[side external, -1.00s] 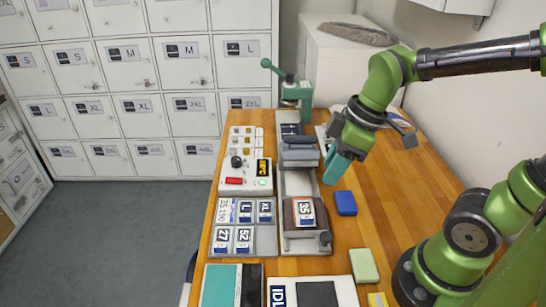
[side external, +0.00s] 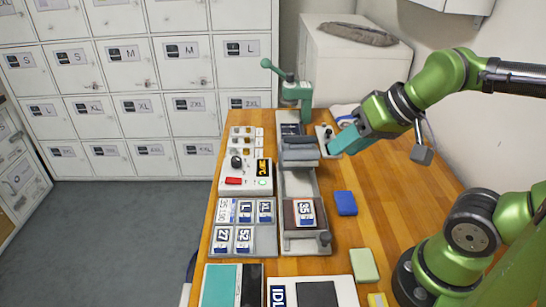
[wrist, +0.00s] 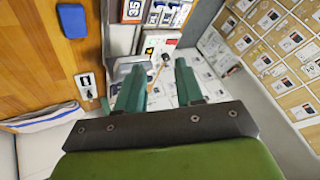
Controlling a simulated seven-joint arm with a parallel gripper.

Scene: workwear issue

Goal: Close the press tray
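The press tray (side external: 300,246) is the grey slide on the long bed, drawn out towards the near end. A brown block with a white and blue "35" patch (side external: 305,212) sits on it, and a dark knob (side external: 325,238) stands at its near right corner. The press head (side external: 299,150) is at the far end of the bed. My gripper (side external: 336,146) is to the right of the press head, well away from the knob. The wrist view shows the teal fingers (wrist: 158,67) apart with nothing held. The "35" patch (wrist: 133,10) is at that view's top edge.
A green lever press (side external: 295,93) stands at the far end. A control box (side external: 245,176) and patch holder (side external: 243,222) lie left of the bed. A blue pad (side external: 345,203) and green pad (side external: 364,265) lie right. A small switch plate (wrist: 86,87) is near my gripper.

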